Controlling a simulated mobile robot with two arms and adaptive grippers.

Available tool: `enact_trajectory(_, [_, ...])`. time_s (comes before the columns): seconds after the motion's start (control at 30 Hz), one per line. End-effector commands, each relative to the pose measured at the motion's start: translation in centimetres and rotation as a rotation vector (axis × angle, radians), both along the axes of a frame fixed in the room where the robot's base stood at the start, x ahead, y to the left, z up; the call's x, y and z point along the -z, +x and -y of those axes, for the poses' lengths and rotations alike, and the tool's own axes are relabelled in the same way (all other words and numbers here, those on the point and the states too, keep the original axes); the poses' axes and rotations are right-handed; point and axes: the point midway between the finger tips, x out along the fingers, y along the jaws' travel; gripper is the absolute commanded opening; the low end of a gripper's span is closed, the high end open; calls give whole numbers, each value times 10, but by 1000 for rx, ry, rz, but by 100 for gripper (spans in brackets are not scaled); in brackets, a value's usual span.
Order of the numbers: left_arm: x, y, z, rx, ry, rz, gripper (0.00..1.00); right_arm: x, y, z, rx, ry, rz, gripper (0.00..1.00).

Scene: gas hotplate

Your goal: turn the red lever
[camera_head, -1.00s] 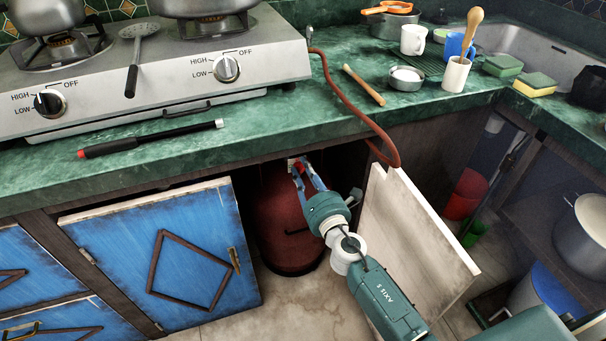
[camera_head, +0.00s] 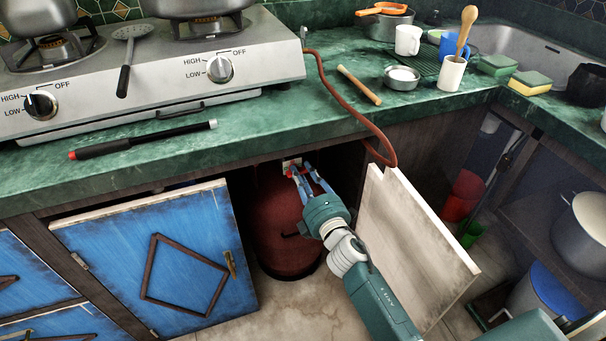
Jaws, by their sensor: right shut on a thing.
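The red lever (camera_head: 292,171) shows as a small red part at the top of the dark red gas cylinder (camera_head: 285,232), inside the open cupboard under the counter. My right gripper (camera_head: 297,173) reaches in from the lower right, its blue fingers at the lever. It is shut on the lever. The fingers hide part of the lever, and its exact angle is hard to make out. My left gripper is not in view.
The counter edge (camera_head: 130,172) overhangs the gripper. A red-brown hose (camera_head: 345,98) hangs from the hotplate (camera_head: 150,75) past the counter.

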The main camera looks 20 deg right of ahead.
Motion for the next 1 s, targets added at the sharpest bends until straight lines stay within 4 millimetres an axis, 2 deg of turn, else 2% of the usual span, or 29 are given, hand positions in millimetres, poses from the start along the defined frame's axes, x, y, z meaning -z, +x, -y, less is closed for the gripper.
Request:
enact_trajectory(0.67, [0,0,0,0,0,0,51,3,-1,-1,-2,60,-6,0])
enact_trajectory(0.7, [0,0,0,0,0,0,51,4,-1,-1,-2,60,-6,29])
enact_trajectory(0.73, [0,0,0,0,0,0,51,4,-1,-1,-2,60,-6,35])
enact_trajectory(1.0, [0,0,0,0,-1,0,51,2,0,0,-1,59,-4,37])
